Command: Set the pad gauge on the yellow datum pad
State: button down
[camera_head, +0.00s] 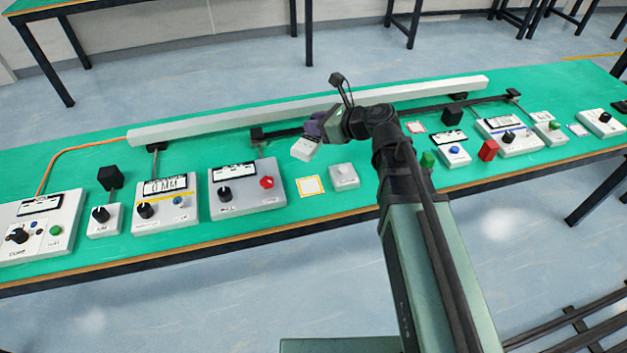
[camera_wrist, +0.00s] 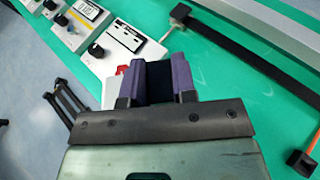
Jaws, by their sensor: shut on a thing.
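The yellow datum pad (camera_head: 311,185), a white square with a yellow border, lies on the bench below the held block in the head view. It is bare.
A control box (camera_head: 247,190) with a red knob stands left of the pad, and a small grey button box (camera_head: 344,177) stands close on its right. A long pale rail (camera_head: 230,120) runs along the back. Several more control boxes line the bench (camera_head: 100,156).

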notch_tip(320, 180, down, 15)
jog(key=b, duration=1.2)
jog(key=shift+f, duration=0.15)
jog(key=shift+r, duration=0.3)
jog(key=shift+f, duration=0.25)
jog(key=c, duration=0.9)
grip_release()
jog(key=shift+r, duration=0.1)
jog(key=shift+r, duration=0.3)
jog(key=p+v, duration=0.4)
jog(key=v, duration=0.8)
jog(key=shift+f+p, duration=0.2)
jog(key=shift+p, duration=0.1)
